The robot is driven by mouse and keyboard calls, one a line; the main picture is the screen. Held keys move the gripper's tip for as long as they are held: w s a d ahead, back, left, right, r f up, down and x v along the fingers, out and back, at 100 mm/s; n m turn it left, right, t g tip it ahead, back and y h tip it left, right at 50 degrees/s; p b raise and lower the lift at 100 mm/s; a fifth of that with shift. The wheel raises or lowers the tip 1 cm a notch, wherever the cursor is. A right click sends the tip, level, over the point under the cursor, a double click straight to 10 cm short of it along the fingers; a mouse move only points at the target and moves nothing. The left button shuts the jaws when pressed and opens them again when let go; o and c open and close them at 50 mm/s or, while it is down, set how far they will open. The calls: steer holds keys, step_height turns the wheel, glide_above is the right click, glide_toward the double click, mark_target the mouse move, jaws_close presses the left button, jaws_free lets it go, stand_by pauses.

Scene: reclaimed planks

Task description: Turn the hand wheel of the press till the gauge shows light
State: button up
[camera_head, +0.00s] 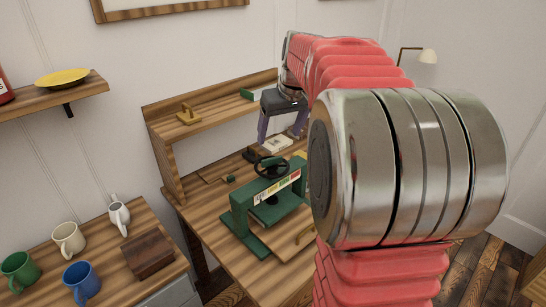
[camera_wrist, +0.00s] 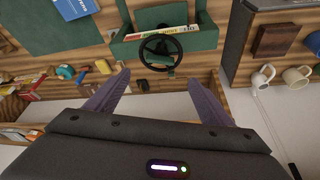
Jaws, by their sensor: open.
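The green press (camera_head: 237,215) stands on the wooden bench, its black hand wheel (camera_head: 271,167) lying on top. A coloured gauge strip (camera_head: 283,186) runs along the front of its top beam; I cannot make out its reading. My gripper (camera_head: 282,138), with purple fingers, is open and empty, above and behind the wheel. In the wrist view, my gripper (camera_wrist: 169,73) points towards the wheel (camera_wrist: 160,38), which shows beyond the fingertips, between their lines and apart from them. The gauge strip (camera_wrist: 140,34) and the press (camera_wrist: 207,38) show behind the wheel.
A shelf (camera_head: 215,112) stands along the bench's back. My arm hides the bench's right part.

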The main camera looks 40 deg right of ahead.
mark_target(271, 159)
steer(key=x, duration=1.2)
steer(key=shift+f, duration=0.35)
steer(key=c, duration=1)
steer(key=shift+c, duration=0.2)
steer(key=shift+m, duration=0.6)
steer(key=shift+a+m+g+h, duration=0.15)
steer(key=shift+m+g+h, duration=0.15)
steer(key=shift+m+h, duration=0.6)
steer(key=shift+w+a+m+g+h, duration=0.1)
steer(key=shift+m+g+h, duration=0.1)
steer(key=shift+m, duration=0.95)
steer(key=shift+w+m+g+h, duration=0.1)
steer(key=shift+m+g+h, duration=0.1)
steer(key=shift+m, duration=0.95)
